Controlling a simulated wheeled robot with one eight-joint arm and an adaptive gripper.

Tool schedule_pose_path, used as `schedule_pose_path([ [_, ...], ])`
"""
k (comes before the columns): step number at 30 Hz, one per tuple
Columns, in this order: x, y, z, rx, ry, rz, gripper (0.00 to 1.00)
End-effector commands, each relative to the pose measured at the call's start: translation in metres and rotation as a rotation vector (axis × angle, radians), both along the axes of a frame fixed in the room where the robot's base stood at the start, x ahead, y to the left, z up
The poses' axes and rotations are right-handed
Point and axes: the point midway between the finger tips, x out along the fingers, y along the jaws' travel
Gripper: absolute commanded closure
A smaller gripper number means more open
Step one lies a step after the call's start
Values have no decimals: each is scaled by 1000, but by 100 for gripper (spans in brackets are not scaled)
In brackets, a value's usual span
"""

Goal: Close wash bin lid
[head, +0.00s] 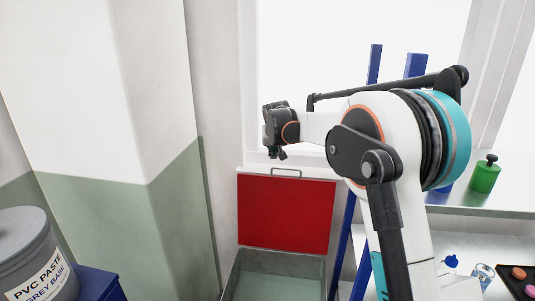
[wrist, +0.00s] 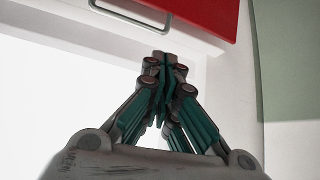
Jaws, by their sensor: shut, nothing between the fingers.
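The wash bin's red lid (head: 286,212) stands raised, upright behind the open bin (head: 272,275). A metal handle (head: 286,171) sits on the lid's top edge. My gripper (head: 279,154) is above the lid near the handle, shut and empty. In the wrist view, my gripper (wrist: 165,58) has its fingertips together. The lid (wrist: 215,12) shows at the top there, with the handle (wrist: 130,14) left of the fingertips. I cannot tell whether the fingertips touch the lid.
A grey tub labelled PVC paste (head: 38,262) stands on a blue support (head: 98,284) at lower left. A shelf at right holds a green bottle (head: 485,174). A black tray (head: 518,280) and a can (head: 482,274) are at lower right. Blue posts (head: 341,245) rise beside the bin.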

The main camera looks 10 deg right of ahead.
Motion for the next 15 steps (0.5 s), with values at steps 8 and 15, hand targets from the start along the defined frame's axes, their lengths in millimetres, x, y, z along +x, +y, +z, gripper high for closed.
schedule_pose_path([
  [8, 18, 1, -16, -1, -2, -3, 100],
  [15, 43, -3, -47, -1, -2, -3, 100],
])
